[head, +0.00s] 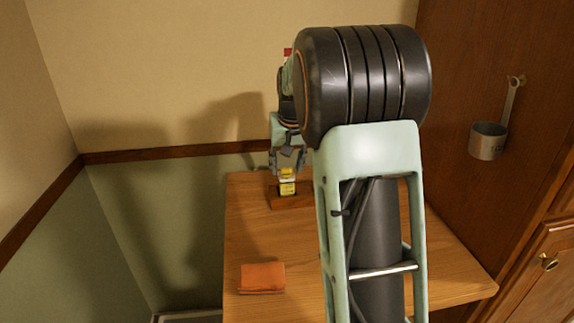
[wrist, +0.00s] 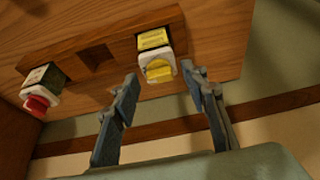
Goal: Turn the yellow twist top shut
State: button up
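A small bottle with a yellow twist top (wrist: 159,73) and a yellow label (wrist: 152,40) stands in a wooden holder (wrist: 108,33). In the head view the bottle (head: 287,188) is at the far left of the wooden counter, with its top just below my gripper (head: 287,161). In the wrist view my gripper (wrist: 163,80) is open, with one finger on either side of the twist top near the fingertips. No contact is visible. I cannot tell how far the top is turned.
A second bottle with a red top (wrist: 37,105) stands at the holder's other end, beyond an empty square hole (wrist: 97,56). An orange folded cloth (head: 263,278) lies on the counter (head: 245,230). A metal cup (head: 488,143) hangs on the right-hand wooden panel. My arm hides the counter's middle.

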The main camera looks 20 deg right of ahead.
grip_shut()
jog(key=shift+a+r+m+h+p, duration=0.15)
jog(key=shift+m+h+p, duration=0.2)
jog(key=shift+m, duration=0.55)
jog(key=shift+w+a+m+g+h+p, duration=0.15)
jog(key=shift+m+g+h+p, duration=0.35)
jog(key=shift+m, duration=1.1)
jog(key=shift+w+a+m+g+h+p, duration=0.1)
jog(key=shift+m+g+h+p, duration=0.35)
jog(key=shift+m, duration=0.65)
jog(key=shift+w+m+g+h+p, duration=0.1)
jog(key=shift+m+h+p, duration=0.1)
jog(key=shift+m+p, duration=0.7)
jog(key=shift+w+m+g+h+p, duration=0.15)
jog(key=shift+m+g+p, duration=0.5)
jog(key=shift+m, duration=0.75)
jog(key=shift+w+m+g+h+p, duration=0.15)
jog(key=shift+m+g+p, duration=0.15)
jog(key=shift+m+p, duration=0.85)
jog(key=shift+s+m, duration=0.1)
jog(key=shift+m, duration=0.75)
jog(key=shift+m+g+p, duration=0.7)
jog(key=shift+m+p, duration=0.4)
jog(key=shift+m, duration=0.1)
